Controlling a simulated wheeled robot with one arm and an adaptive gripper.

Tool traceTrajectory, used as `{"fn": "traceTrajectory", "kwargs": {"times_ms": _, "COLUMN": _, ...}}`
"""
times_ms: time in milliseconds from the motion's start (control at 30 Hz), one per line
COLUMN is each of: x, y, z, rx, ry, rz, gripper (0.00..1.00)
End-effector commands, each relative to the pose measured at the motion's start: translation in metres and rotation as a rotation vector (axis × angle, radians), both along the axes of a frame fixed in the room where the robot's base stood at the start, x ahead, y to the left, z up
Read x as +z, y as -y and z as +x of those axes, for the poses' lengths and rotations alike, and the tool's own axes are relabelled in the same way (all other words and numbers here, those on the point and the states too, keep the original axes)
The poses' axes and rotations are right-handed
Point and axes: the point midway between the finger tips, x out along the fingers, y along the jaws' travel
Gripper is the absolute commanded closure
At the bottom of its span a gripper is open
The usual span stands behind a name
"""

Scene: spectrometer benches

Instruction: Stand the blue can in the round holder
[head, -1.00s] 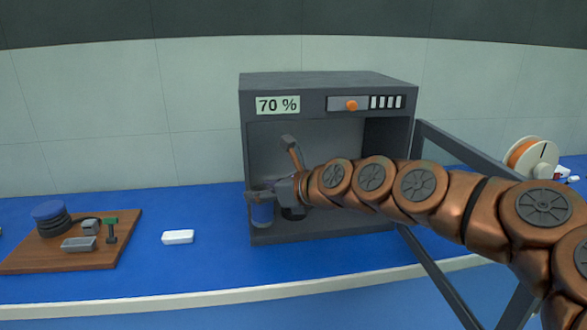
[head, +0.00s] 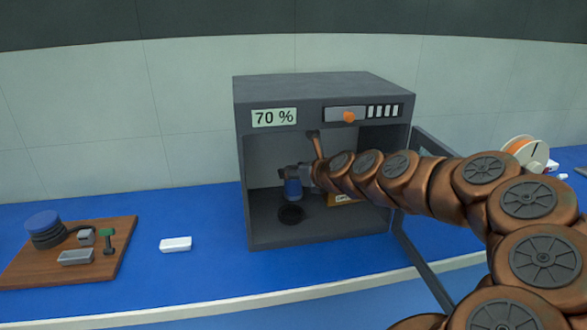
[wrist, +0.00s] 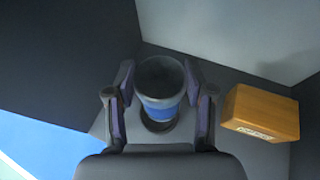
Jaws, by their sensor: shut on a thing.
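The blue can (head: 293,189) is in my gripper (head: 297,174), inside the open grey chamber. In the wrist view the can (wrist: 164,109) stands between both fingers (wrist: 160,92), its dark top toward the camera. The round holder (head: 291,214), a dark ring on the chamber floor, shows just below the can in the head view, with a small gap between them. In the wrist view the holder (wrist: 158,126) is partly hidden by the can. The can looks about upright and off the floor; its exact height is hard to tell.
An orange-yellow box (wrist: 262,112) stands on the chamber floor right of the can. The chamber (head: 325,85) has walls and a roof around my gripper; its door (head: 420,262) is open at right. A white block (head: 175,244) and a wooden board (head: 112,262) lie left on the blue bench.

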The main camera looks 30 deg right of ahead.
Motion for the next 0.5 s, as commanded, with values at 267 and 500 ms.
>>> {"fn": "traceTrajectory", "kwargs": {"times_ms": 267, "x": -0.031, "y": -0.006, "z": 0.002, "rx": 0.012, "ry": -0.002, "rz": 0.003, "gripper": 0.87}}
{"fn": "traceTrajectory", "kwargs": {"times_ms": 500, "x": -0.049, "y": -0.005, "z": 0.001, "rx": 0.011, "ry": -0.003, "rz": 0.002, "gripper": 0.87}}
